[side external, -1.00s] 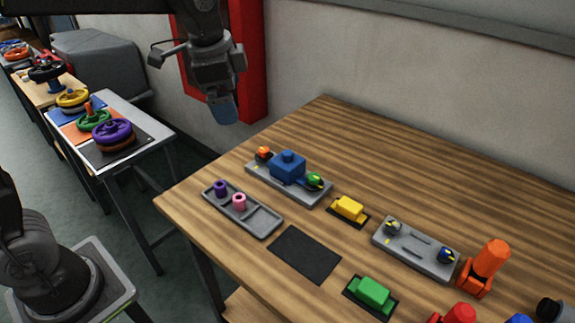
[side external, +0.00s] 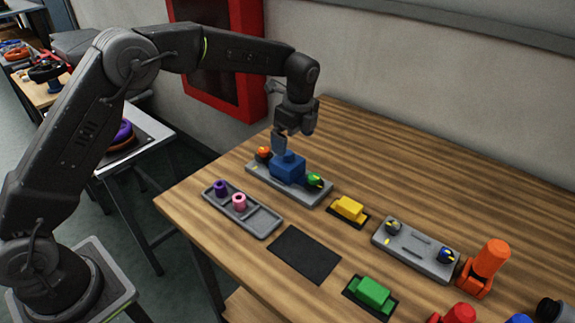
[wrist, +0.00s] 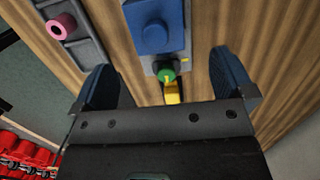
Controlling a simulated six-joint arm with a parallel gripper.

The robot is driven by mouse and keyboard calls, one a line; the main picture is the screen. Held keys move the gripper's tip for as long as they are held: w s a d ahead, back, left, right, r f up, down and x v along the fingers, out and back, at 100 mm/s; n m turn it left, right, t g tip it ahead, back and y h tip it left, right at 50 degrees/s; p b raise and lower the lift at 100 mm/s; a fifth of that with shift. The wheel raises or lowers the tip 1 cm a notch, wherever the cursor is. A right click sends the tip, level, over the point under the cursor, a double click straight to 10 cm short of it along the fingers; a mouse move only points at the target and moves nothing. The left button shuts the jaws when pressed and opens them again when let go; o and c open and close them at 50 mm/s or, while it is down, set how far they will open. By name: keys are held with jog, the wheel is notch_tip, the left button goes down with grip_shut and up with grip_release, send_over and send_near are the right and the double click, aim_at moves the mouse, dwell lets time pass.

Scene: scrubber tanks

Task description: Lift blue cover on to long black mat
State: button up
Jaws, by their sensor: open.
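The blue cover (side external: 288,169) is a block with a round knob on top. It sits on a grey base plate (side external: 318,198) between an orange knob (side external: 263,153) and a green knob (side external: 314,179). In the wrist view the cover (wrist: 155,28) is at the top, beyond the fingertips. My gripper (side external: 281,144) hangs just above the cover, pointing down, open and empty. In the wrist view the green knob (wrist: 165,75) shows between the spread fingers of my gripper (wrist: 165,82). The black mat (side external: 304,254) lies bare nearer the front edge.
A grey tray (side external: 262,224) with a purple ring (side external: 220,188) and a pink ring (side external: 239,202) lies between base plate and table edge. A yellow block (side external: 349,208), a green block (side external: 374,291), another grey plate (side external: 415,249) and an orange upright part (side external: 487,266) stand right.

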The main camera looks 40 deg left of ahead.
aim_at(289, 153)
jog(key=f, duration=0.3)
jog(key=shift+a, duration=0.25)
jog(key=shift+s+a+f, duration=0.1)
jog(key=shift+a+f, duration=0.1)
jog(key=shift+f, duration=0.7)
jog(key=shift+s+a+f, duration=0.1)
jog(key=shift+a+f, duration=0.05)
jog(key=shift+f, duration=0.7)
jog(key=shift+a+f, duration=0.2)
jog(key=shift+f, duration=0.7)
jog(key=shift+c, duration=0.3)
jog(key=c, duration=1)
